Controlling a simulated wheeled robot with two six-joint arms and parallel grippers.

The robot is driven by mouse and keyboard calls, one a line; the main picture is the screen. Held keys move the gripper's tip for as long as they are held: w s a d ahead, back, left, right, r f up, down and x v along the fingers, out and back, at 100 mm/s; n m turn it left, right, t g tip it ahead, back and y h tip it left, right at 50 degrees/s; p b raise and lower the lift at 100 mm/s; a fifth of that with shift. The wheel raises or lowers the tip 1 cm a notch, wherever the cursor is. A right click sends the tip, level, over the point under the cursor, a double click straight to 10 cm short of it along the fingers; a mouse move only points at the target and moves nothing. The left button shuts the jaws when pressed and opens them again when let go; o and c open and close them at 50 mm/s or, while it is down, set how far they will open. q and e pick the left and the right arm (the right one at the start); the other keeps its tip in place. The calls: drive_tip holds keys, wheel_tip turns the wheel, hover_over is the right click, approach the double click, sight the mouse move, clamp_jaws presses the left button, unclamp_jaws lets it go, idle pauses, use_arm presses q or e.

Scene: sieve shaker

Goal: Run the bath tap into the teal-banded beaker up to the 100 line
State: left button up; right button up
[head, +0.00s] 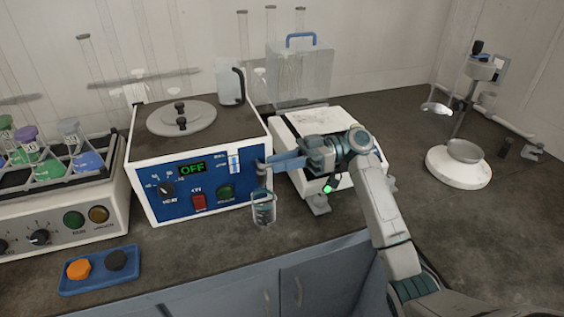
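The bath (200,150) is a white box with a blue front panel and a display reading OFF. Its tap (261,168) is at the right end of the front, partly hidden by my gripper. The teal-banded beaker (264,209) is clear and upright below the tap, in front of the panel's right edge. Its liquid level and 100 line are too small to read. My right gripper (272,164) comes in from the right with its blue fingers at the tap, above the beaker. Whether the fingers are closed on the tap is unclear. My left gripper is out of view.
A white device (318,122) stands behind my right gripper. A blue tray (98,281) holds an orange and a black piece at front left. A shaker with capped flasks (60,205) is at left. A stand with a round white base (458,168) is at right; the counter before it is clear.

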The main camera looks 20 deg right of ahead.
drive_tip(key=shift+o, duration=0.9)
